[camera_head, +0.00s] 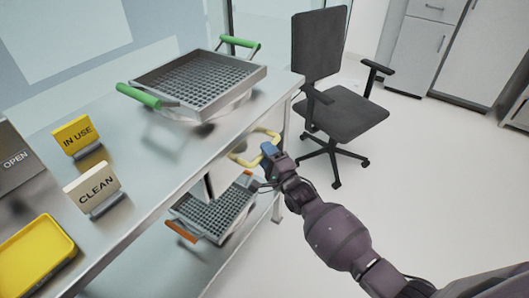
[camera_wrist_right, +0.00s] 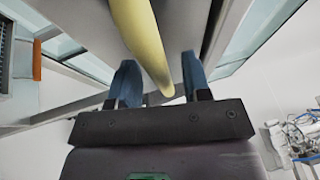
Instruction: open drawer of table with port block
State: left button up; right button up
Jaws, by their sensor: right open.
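The steel table (camera_head: 140,195) fills the left of the head view. A yellow looped handle (camera_head: 240,160) sticks out below its right edge, and the drawer front behind it is mostly hidden. My right gripper (camera_head: 268,152) is at this handle, with its blue fingers beside the loop. In the right wrist view my right gripper (camera_wrist_right: 158,62) is open, and the yellow handle (camera_wrist_right: 140,35) runs between its two fingers. I cannot tell whether they touch it. I cannot make out the port block. My left gripper is not in view.
A grey basket with green handles (camera_head: 197,85) stands on the table. Signs "IN USE" (camera_head: 77,137) and "CLEAN" (camera_head: 93,190) and a yellow tray (camera_head: 36,258) are nearer. An orange-handled basket (camera_head: 215,212) sits below. A black chair (camera_head: 340,115) stands behind; floor at right is clear.

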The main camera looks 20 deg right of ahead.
jog(key=shift+w+a+r, duration=0.1)
jog(key=shift+w, duration=0.3)
grip_shut()
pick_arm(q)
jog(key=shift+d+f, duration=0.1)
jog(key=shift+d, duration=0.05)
pick_arm(e)
jog(key=shift+s, duration=0.1)
pick_arm(q)
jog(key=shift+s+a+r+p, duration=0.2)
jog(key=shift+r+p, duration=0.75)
jog(key=shift+p, duration=0.35)
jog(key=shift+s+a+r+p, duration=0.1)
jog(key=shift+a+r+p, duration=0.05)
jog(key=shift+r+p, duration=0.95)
pick_arm(e)
jog(key=s+d, duration=1.5)
jog(key=s, duration=0.4)
jog(key=shift+s+d, duration=0.2)
jog(key=shift+s, duration=0.15)
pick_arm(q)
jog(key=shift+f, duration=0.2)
